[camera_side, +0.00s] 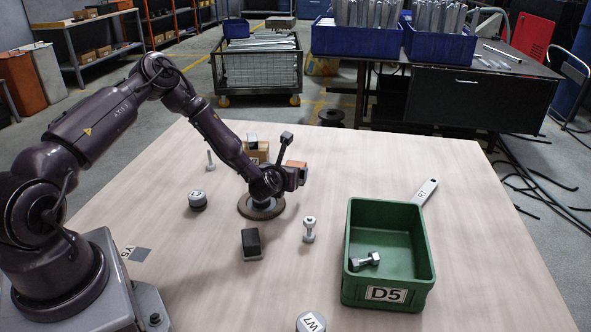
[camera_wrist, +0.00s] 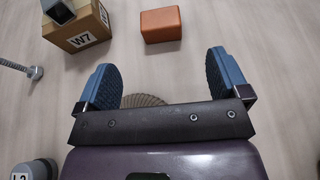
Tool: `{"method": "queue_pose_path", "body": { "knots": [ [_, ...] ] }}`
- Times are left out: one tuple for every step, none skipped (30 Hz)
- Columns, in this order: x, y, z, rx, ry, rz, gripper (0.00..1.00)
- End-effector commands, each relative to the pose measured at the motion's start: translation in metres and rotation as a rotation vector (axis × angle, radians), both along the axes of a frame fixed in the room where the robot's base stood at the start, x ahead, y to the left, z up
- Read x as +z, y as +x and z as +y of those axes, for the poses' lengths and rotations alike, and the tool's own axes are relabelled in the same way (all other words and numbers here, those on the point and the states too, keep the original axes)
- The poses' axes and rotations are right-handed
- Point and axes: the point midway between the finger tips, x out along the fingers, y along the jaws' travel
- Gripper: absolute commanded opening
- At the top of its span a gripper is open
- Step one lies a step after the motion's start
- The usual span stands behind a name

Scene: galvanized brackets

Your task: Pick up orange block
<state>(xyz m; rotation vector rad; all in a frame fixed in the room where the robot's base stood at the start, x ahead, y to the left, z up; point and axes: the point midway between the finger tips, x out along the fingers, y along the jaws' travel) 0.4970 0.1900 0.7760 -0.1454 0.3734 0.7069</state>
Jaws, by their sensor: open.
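The orange block (camera_wrist: 160,25) lies on the table beyond the fingertips in the wrist view, roughly centred between them. My gripper (camera_wrist: 162,75) is open, with its two blue ridged fingers apart and nothing between them. In the side view the orange block (camera_side: 297,163) shows just behind my gripper (camera_side: 298,178), which hides its lower part. The gripper is above the table there, and I cannot tell its exact height.
A cardboard box (camera_wrist: 80,28) marked W7 with a dark item on it stands left of the block. A round brown disc (camera_side: 246,211) lies beneath the gripper. A green bin (camera_side: 388,290) marked D5 holds a bolt.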

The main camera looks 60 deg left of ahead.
Motion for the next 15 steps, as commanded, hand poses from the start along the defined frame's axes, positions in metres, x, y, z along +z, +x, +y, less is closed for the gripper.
{"method": "queue_pose_path", "body": {
  "knots": [
    [-0.003, 0.006, 0.005, 0.001, 0.001, 0.000, 0.94],
    [-0.005, 0.010, 0.008, 0.001, 0.001, 0.000, 0.94],
    [-0.008, 0.015, 0.013, 0.001, 0.002, -0.001, 0.94],
    [-0.010, 0.019, 0.016, 0.000, 0.001, 0.000, 0.94],
    [-0.013, 0.023, 0.019, 0.000, 0.002, 0.001, 0.94],
    [-0.015, 0.027, 0.024, -0.001, 0.003, 0.001, 0.94],
    [-0.017, 0.031, 0.026, -0.002, 0.004, 0.001, 0.94],
    [-0.019, 0.034, 0.028, -0.004, 0.003, 0.003, 0.94],
    [-0.020, 0.037, 0.031, -0.003, 0.002, 0.002, 0.94],
    [-0.021, 0.040, 0.033, -0.003, 0.003, 0.001, 0.94],
    [-0.022, 0.041, 0.035, -0.004, 0.002, 0.002, 0.94],
    [-0.023, 0.044, 0.037, -0.004, 0.003, 0.003, 0.94],
    [-0.024, 0.045, 0.038, -0.005, 0.003, 0.002, 0.94],
    [-0.025, 0.045, 0.038, -0.005, 0.003, 0.004, 0.94],
    [-0.025, 0.047, 0.039, -0.006, 0.002, 0.003, 0.94]
  ]
}}
